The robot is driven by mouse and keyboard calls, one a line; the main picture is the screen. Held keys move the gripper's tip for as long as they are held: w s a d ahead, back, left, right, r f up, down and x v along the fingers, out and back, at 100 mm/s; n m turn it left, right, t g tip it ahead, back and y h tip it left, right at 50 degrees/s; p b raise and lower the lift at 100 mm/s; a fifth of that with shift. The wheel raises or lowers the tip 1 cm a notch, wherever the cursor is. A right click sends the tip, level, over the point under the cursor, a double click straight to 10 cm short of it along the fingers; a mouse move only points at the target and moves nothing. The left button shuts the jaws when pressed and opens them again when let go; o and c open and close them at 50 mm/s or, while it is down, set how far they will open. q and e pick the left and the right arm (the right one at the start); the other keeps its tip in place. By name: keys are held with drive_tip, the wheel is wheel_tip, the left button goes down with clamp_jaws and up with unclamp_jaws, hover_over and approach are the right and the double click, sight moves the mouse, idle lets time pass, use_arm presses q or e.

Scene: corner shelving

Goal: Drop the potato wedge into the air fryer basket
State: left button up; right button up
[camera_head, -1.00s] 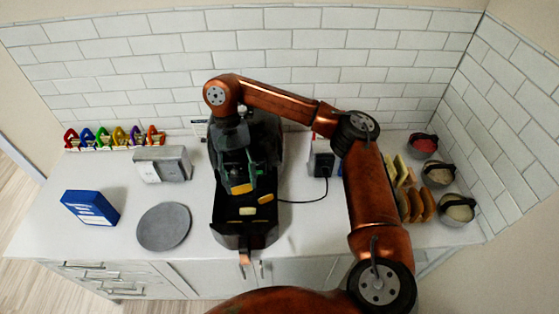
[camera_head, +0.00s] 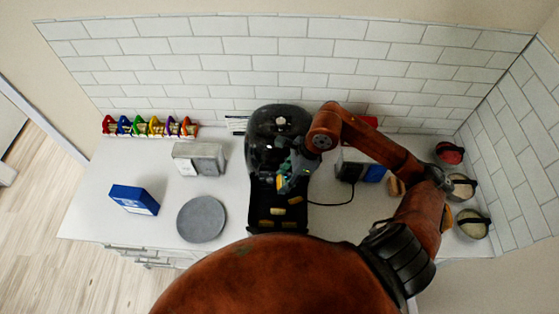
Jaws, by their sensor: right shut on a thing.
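The black air fryer (camera_head: 268,128) stands on the counter against the tiled wall. Its basket (camera_head: 252,208) is pulled out toward me, and several yellow potato wedges (camera_head: 278,211) lie in it. My right gripper (camera_head: 283,184) comes in from the right and is over the rear part of the basket, close to the fryer's front. It is shut on another potato wedge (camera_head: 279,183), seen at its fingertips. I cannot tell how high the held wedge is above the basket floor. My left gripper is not in view.
Left of the fryer are a grey plate (camera_head: 202,219), a blue box (camera_head: 134,199), a silver toaster (camera_head: 199,158) and a rack of coloured items (camera_head: 150,127). Bowls (camera_head: 473,223) stand at the right wall. A cord (camera_head: 335,202) crosses the counter right of the basket.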

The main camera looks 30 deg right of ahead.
drive_tip(key=shift+d+r+m, duration=0.1)
drive_tip(key=shift+r+m, duration=0.15)
drive_tip(key=shift+m, duration=0.15)
drive_tip(key=shift+d+f, duration=0.1)
drive_tip(key=shift+f, duration=0.45)
drive_tip(key=shift+f+b, duration=0.3)
drive_tip(key=shift+f, duration=0.1)
wheel_tip(320, 180, down, 3)
drive_tip(key=shift+r+b, duration=0.1)
drive_tip(key=shift+b, duration=0.45)
drive_tip(key=shift+f, duration=0.65)
drive_tip(key=o, duration=0.8)
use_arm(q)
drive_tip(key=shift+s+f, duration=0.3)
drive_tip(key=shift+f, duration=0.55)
use_arm(e)
drive_tip(key=shift+o, duration=0.7)
